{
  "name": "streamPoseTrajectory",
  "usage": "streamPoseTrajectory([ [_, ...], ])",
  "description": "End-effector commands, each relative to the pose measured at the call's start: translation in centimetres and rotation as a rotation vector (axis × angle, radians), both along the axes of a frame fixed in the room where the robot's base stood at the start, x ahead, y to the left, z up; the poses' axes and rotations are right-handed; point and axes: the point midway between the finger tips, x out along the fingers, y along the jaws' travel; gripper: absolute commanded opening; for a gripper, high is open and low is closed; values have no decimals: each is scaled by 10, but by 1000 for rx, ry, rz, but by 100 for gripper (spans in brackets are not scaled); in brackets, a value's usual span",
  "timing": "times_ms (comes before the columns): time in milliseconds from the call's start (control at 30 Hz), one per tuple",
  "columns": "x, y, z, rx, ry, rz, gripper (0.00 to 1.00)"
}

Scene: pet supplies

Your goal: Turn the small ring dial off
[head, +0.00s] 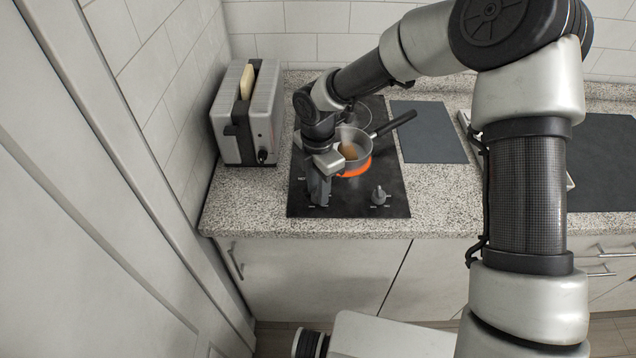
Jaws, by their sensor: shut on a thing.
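The black cooktop (345,207) has two dial positions along its front edge. My gripper (319,194) points down at the left one and is shut on the dial there. The fingers hide most of that dial, so its setting cannot be read. The right dial (379,196) stands free, to the right of my gripper. A small saucepan (361,143) with a dark handle stands on a ring (354,169) that glows orange, just behind my gripper. Another ring (358,115) lies behind the pan and is not glowing. I cannot tell from the markings which dial belongs to which ring.
A silver toaster (225,129) with a bread slice (247,82) stands left of the cooktop. The saucepan's handle (393,124) sticks out to the back right, towards a dark grey mat (430,133). The speckled counter (252,207) is clear at the front left.

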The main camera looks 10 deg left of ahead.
Motion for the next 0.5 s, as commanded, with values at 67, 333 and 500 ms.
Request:
streamPoseTrajectory([
  [67,0,0,2,1,1,47,4],
  [333,0,0,1,1,1,157,4],
  [500,0,0,0,1,1,185,4],
])
